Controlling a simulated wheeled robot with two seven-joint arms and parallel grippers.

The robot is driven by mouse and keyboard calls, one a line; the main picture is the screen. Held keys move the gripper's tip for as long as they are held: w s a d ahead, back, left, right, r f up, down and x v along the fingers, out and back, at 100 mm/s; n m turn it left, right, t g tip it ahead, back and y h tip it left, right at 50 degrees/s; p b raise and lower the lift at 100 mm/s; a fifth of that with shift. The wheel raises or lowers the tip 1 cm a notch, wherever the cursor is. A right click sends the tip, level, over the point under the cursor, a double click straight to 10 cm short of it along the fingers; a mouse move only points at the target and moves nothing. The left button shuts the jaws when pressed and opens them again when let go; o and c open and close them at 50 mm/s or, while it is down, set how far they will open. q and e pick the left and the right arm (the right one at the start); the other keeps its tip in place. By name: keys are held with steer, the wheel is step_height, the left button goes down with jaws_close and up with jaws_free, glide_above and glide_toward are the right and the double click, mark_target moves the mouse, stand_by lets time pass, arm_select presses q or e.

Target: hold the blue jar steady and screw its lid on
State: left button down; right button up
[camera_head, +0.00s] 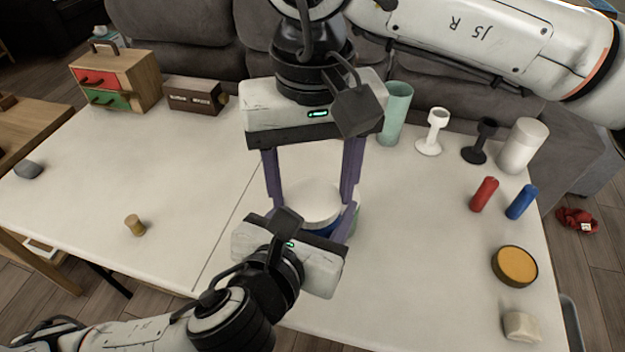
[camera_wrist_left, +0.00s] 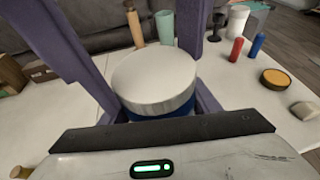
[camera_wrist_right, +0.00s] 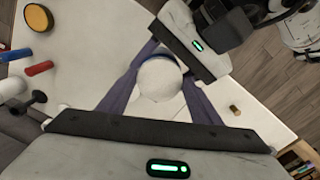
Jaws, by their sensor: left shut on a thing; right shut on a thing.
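The blue jar (camera_head: 323,232) stands on the white table, mostly hidden by the grippers; a blue band of it shows under the lid in the left wrist view (camera_wrist_left: 165,115). The round white lid (camera_head: 308,203) sits directly over the jar, with no clear gap; it also shows in the left wrist view (camera_wrist_left: 155,80) and the right wrist view (camera_wrist_right: 160,80). My left gripper (camera_head: 325,224) is shut on the jar from the near side, low down. My right gripper (camera_head: 311,203) points down from above, its purple fingers shut on the lid's sides. The thread is hidden.
Right of the grippers stand a green cup (camera_head: 396,112), a white goblet (camera_head: 434,130), a black goblet (camera_head: 482,140) and a white canister (camera_head: 522,145). Red (camera_head: 484,194) and blue (camera_head: 522,202) cylinders and a yellow-topped disc (camera_head: 514,265) lie farther right. A cork (camera_head: 135,225) stands left on open table.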

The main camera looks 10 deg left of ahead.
steer(key=m, duration=1.3)
steer(key=shift+a+m, duration=0.1)
steer(key=shift+m, duration=0.2)
steer(key=o, duration=1)
steer(key=shift+r, duration=2.3)
steer(key=shift+c, duration=0.4)
